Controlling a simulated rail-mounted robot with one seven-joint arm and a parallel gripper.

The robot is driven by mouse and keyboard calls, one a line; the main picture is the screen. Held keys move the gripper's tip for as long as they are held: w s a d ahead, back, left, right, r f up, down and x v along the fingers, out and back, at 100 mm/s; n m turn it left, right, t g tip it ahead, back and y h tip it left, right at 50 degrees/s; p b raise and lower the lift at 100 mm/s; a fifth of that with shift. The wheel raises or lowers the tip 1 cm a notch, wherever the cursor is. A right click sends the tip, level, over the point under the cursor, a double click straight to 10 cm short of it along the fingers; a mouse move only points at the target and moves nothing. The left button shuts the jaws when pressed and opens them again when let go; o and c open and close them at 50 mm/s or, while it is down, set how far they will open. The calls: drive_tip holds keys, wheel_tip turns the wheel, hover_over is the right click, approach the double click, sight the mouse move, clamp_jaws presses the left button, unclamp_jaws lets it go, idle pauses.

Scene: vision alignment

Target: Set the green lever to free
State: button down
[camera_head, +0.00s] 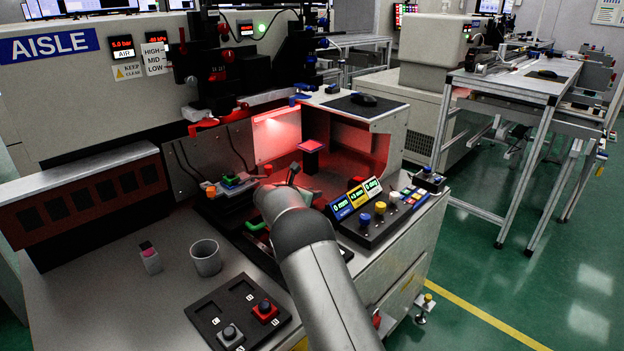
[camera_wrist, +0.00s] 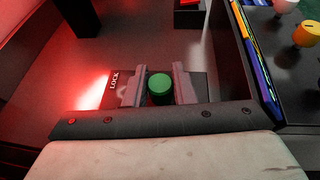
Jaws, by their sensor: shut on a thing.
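The green lever's round knob (camera_wrist: 160,86) shows in the wrist view between the two fingers of my gripper (camera_wrist: 158,88), which is shut on it. A dark plate with the white word LOCK (camera_wrist: 114,82) lies just left of the fingers. The opposite end of the plate is hidden, so no free mark can be read. In the head view my arm reaches into the red-lit bay, and its wrist hides the fingertips and the lever. A green curved handle (camera_head: 257,225) lies left of my arm there.
A control box with blue and yellow knobs (camera_head: 380,209) and small displays stands close to the right of my arm. A red-topped post (camera_head: 312,147) stands behind. A grey cup (camera_head: 206,258) and a black button tray (camera_head: 228,305) are on the front left bench.

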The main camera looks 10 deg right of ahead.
drive_tip(key=c, duration=2.2)
unclamp_jaws()
drive_tip(key=shift+s+a+m+g+h+p, duration=0.3)
drive_tip(key=shift+m+g+h+p, duration=0.25)
drive_tip(key=shift+m+g+p, duration=0.25)
drive_tip(key=shift+s+a+m+g+h+p, duration=0.15)
drive_tip(key=shift+s+m+g+h+p, duration=0.15)
drive_tip(key=shift+m+g+h+p, duration=0.5)
drive_tip(key=c, duration=1.2)
unclamp_jaws()
drive_tip(key=shift+c, duration=0.2)
drive_tip(key=v, duration=1.7)
drive_tip(key=shift+s+r+p, duration=0.2)
drive_tip(key=shift+r+p, duration=0.15)
drive_tip(key=shift+r, duration=0.05)
